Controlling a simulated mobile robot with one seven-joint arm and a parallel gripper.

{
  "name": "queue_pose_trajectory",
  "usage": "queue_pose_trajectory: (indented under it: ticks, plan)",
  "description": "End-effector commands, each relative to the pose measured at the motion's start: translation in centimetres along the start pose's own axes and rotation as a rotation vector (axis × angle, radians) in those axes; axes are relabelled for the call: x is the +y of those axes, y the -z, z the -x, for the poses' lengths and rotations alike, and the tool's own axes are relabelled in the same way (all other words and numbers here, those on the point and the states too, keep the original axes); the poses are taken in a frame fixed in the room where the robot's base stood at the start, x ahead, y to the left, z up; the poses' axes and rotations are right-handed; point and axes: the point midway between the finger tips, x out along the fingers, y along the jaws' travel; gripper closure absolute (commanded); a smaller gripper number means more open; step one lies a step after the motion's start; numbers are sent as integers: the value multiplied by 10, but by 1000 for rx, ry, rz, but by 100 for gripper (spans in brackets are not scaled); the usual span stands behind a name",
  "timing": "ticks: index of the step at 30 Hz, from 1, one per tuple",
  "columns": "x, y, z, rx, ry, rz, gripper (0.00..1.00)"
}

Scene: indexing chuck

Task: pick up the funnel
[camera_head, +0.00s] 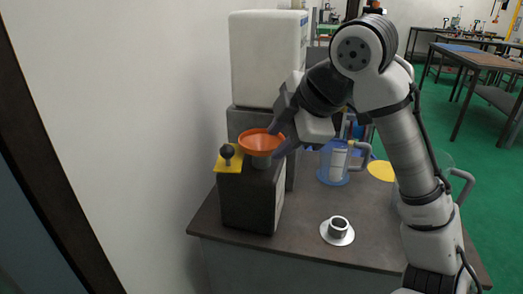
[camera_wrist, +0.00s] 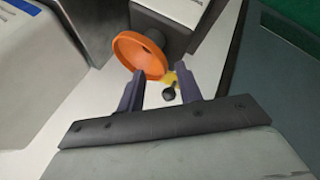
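The orange funnel (camera_head: 262,141) stands upright, its wide mouth up, on a dark block-like box with pale faces (camera_head: 250,203). In the wrist view the funnel (camera_wrist: 138,55) lies just beyond my fingertips, its rim overlapping the left finger's tip and part of the gap. My gripper (camera_head: 277,138) is at the funnel's right side in the head view. In the wrist view my gripper (camera_wrist: 161,77) has its two fingers well apart, with nothing clamped between them. Whether a finger touches the rim I cannot tell. The funnel's lower part is partly hidden in the head view.
A black knob on a yellow plate (camera_head: 229,166) sits left of the funnel. A large white container (camera_head: 266,60) stands behind. A blue-based clear jug (camera_head: 334,164), a flanged metal ring (camera_head: 337,231) and a yellow disc (camera_head: 381,171) are on the table to the right.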

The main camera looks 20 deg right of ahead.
Motion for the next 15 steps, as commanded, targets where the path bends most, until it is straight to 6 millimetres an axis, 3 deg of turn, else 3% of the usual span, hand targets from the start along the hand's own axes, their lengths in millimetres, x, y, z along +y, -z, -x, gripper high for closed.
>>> queue_pose_trajectory:
  ticks: [15]
  plan:
    - [3, -1, -54, -1, 0, 0, 65]
